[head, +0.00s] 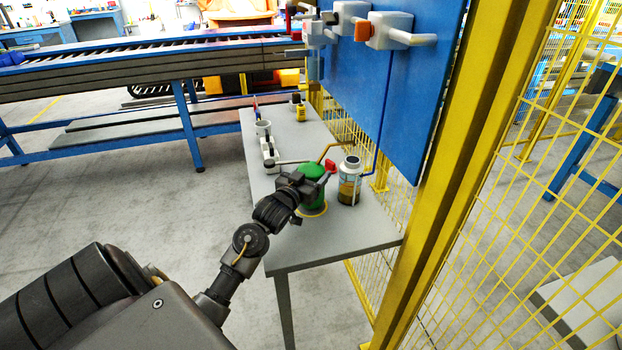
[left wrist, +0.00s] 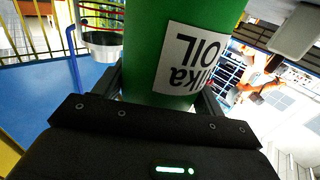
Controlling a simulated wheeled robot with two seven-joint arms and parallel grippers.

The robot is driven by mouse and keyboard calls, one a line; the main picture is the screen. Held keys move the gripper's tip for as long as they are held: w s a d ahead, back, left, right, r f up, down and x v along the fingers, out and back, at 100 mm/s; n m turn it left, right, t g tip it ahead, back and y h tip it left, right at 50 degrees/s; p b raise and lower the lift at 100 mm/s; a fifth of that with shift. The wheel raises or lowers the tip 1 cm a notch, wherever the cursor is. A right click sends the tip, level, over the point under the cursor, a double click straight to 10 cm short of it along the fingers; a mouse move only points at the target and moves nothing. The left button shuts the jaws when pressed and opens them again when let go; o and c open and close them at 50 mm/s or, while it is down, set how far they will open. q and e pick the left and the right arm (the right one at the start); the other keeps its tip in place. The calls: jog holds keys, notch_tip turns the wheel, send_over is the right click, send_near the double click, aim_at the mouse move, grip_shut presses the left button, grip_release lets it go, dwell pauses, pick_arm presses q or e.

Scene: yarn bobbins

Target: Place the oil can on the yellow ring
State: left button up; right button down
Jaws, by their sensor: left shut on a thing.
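The green oil can (head: 313,194) is upright near the front of the grey table; its label shows upside down in the left wrist view (left wrist: 172,50). My left gripper (head: 303,186) is shut on the can's side, with a finger on each side of it in the left wrist view. The yellow ring (head: 316,212) shows as a thin curve just below the can's base. The can hides most of the ring, and I cannot tell whether the base touches it. My right gripper is not in view.
A jar with brown contents (head: 349,182) stands close to the right of the can. Grey-white items (head: 268,152) and a cup (head: 262,128) stand farther back on the table (head: 345,232). A blue panel (head: 415,95) and yellow fence post (head: 440,180) rise at the right. The table's front is clear.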

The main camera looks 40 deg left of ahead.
pick_arm(q)
jog(key=shift+f, duration=0.85)
jog(key=shift+f, duration=0.1)
jog(key=o, duration=1.2)
jog(key=shift+s, duration=0.35)
jog(key=s+d, duration=0.2)
jog(key=s, duration=0.9)
jog(key=shift+b, duration=0.45)
